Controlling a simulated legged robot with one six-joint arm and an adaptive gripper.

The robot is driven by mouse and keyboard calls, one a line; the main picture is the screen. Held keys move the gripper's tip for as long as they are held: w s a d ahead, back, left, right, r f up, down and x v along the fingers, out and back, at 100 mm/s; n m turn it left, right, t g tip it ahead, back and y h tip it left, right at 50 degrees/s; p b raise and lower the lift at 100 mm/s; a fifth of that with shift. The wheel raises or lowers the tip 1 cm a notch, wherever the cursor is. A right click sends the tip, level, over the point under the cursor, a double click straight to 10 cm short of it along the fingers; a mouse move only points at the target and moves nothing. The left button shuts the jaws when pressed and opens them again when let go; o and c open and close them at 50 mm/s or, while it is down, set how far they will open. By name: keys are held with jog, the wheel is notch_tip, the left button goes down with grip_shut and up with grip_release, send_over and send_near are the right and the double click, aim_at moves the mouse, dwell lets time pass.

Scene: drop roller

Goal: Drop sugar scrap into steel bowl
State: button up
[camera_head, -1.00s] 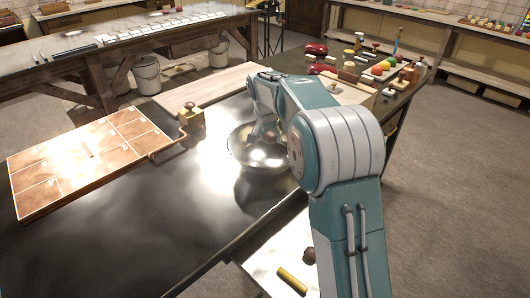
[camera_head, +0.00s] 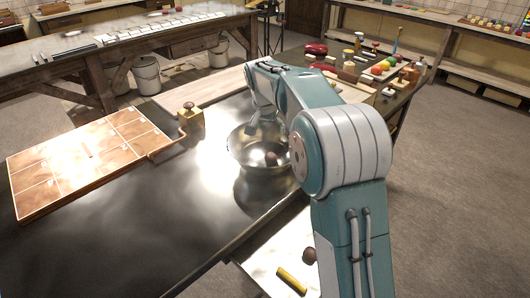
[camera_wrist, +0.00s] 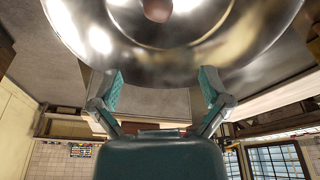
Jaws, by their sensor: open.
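The steel bowl (camera_head: 238,158) stands on the dark worktop in the head view, and its shiny wall fills the top of the wrist view (camera_wrist: 250,35). A small round brownish lump, likely the sugar scrap (camera_head: 271,159), lies inside the bowl, and it also shows at the top edge of the wrist view (camera_wrist: 157,9). My gripper (camera_wrist: 163,88) is open, with nothing between its fingers. In the head view it is small and partly hidden by my arm, at the bowl's far left rim. I cannot tell whether it touches the rim.
A copper-coloured tiled slab (camera_head: 85,160) lies left, near a brass block with a knob (camera_head: 190,116). A pale board (camera_head: 205,88) lies behind the bowl. Another brown lump (camera_head: 310,255) and a yellow stick (camera_head: 291,281) lie on a pale surface in front. Coloured items crowd the back right.

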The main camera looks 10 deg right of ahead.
jog(key=v, duration=0.8)
jog(key=shift+r, duration=0.35)
jog(key=shift+s+a, duration=0.1)
jog(key=shift+a, duration=0.05)
jog(key=s+d+r+n+t, duration=0.1)
jog(key=s+r+n, duration=0.1)
jog(key=s, duration=0.7)
jog(key=s+d+r+n+t, duration=0.1)
jog(key=s+r, duration=0.1)
jog(key=s, duration=0.7)
jog(key=s+f+n, duration=0.2)
jog(key=s+f, duration=0.2)
jog(key=s, duration=0.5)
jog(key=s+f+n+t+y, duration=0.1)
jog(key=s+f, duration=0.3)
jog(key=s, duration=0.5)
jog(key=shift+s+n+y, duration=0.15)
jog(key=shift+n+y, duration=0.15)
jog(key=shift+n, duration=0.1)
